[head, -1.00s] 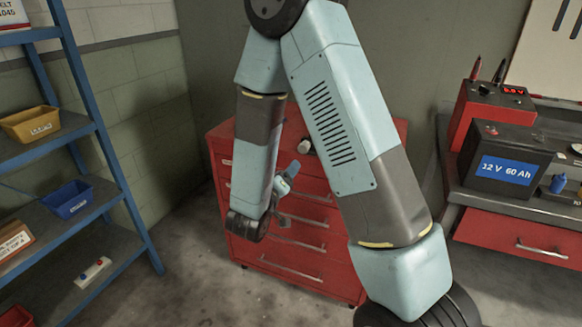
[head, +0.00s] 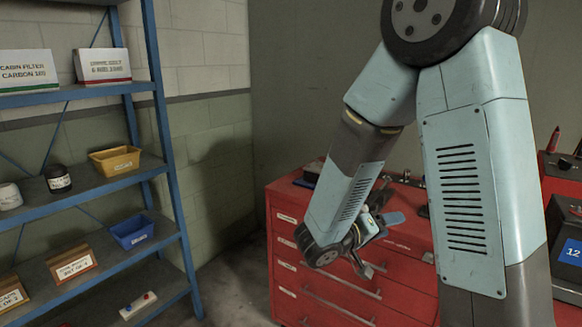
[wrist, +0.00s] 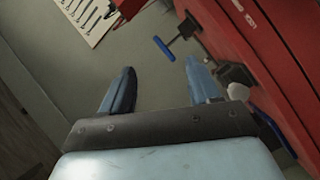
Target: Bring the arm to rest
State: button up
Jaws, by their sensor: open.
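My arm is folded in the right half of the head view, its elbow joint at the top edge. My gripper (head: 381,243) hangs at the end of the pale blue forearm, in front of the red drawer cabinet. In the wrist view my gripper (wrist: 160,82) has its two blue fingers spread wide. Only grey wall and floor show between them, so it is empty. The right finger appears close to the red cabinet front; whether it touches cannot be told.
The red cabinet (head: 396,284) has tools on top. A blue T-handle (wrist: 164,48) shows beyond my fingers. A blue shelf rack (head: 165,160) at left holds boxes, a yellow bin (head: 115,160) and a blue bin (head: 132,231). A battery (head: 568,250) stands at the right edge.

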jog(key=s+d+r+m+g+y, duration=0.1)
jog(key=s+d+r+g+y, duration=0.25)
jog(key=s, duration=0.35)
jog(key=s+d+r+m+g+y, duration=0.1)
jog(key=s+d+r+g+y, duration=0.1)
jog(key=s+g, duration=0.3)
jog(key=s+a+r+n+t+y, duration=0.2)
jog(key=s+a+r+t+y, duration=0.4)
jog(key=r+y, duration=0.2)
jog(key=shift+s+r+n+y, duration=0.2)
jog(key=shift+s+n+y, duration=0.2)
jog(key=shift+y, duration=0.25)
jog(key=shift+a+t, duration=0.1)
jog(key=shift+t, duration=0.15)
dwell(0.8)
